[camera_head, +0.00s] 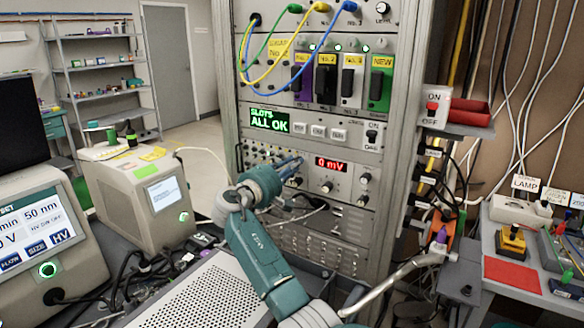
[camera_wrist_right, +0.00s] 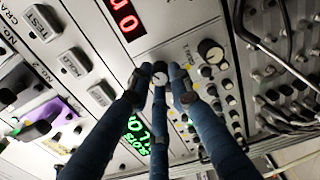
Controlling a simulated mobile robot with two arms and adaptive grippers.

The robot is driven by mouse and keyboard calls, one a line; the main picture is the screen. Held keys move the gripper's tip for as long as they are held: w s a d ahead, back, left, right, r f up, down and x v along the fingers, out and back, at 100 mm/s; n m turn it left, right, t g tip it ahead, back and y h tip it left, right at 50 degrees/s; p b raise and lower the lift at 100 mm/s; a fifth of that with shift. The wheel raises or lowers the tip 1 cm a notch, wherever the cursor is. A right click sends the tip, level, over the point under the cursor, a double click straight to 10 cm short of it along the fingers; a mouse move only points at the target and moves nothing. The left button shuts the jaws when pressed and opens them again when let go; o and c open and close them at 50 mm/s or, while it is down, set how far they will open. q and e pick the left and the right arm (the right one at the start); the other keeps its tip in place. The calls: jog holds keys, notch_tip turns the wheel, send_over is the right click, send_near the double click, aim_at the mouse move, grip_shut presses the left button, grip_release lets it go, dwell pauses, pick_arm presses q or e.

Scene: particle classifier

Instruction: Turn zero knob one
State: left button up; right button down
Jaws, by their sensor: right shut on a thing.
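My right gripper (camera_head: 296,166) reaches up from the bottom of the head view to the grey rack panel, just left of the red "0 mV" display (camera_head: 331,165). In the right wrist view its blue fingers (camera_wrist_right: 160,82) are shut around a small knob (camera_wrist_right: 160,74) with a pale face. The fingers cover the knob's sides, and I cannot read its label. A larger black knob with a pale cap (camera_wrist_right: 211,51) is beside it, apart from the fingers. My left gripper is not in view.
The panel has more knobs, such as one below the display (camera_head: 327,187). A green "ALL OK" screen (camera_head: 269,120) is above my right gripper. Blue, yellow and green cables (camera_head: 262,62) hang higher up. A beige instrument (camera_head: 140,195) stands at left.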

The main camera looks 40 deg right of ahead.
jog(key=shift+f, duration=0.15)
jog(key=c, duration=1.6)
grip_release()
jog(key=v, duration=1.2)
